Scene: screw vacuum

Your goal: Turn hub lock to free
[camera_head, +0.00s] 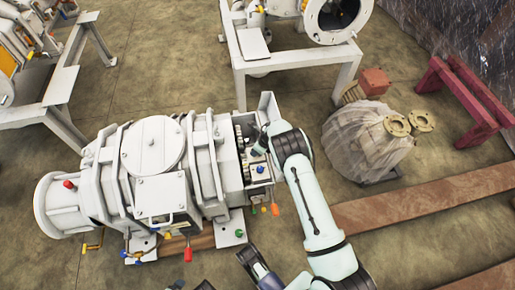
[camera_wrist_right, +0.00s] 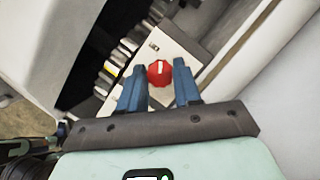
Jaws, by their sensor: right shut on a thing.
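A round red knob (camera_wrist_right: 159,73) with a white pointer mark sits on a pale panel (camera_wrist_right: 168,45) in the right wrist view. I take it for the hub lock. The pointer runs nearly upright in that view. My right gripper (camera_wrist_right: 159,88) has one blue finger on each side of the knob and is shut on it. In the head view my right gripper (camera_head: 258,147) reaches into the open right end of the big white machine (camera_head: 150,145); the red knob does not show clearly there. Dark and blue parts of mine show at the bottom edge; my left gripper's state is unclear.
A blue knob (camera_head: 260,170) and several coloured handles sit near the machine's right end. An open door (camera_head: 268,106) stands behind my right wrist. A cloth-covered part (camera_head: 365,140), a red frame (camera_head: 465,100) and rusty beams (camera_head: 430,195) lie to the right.

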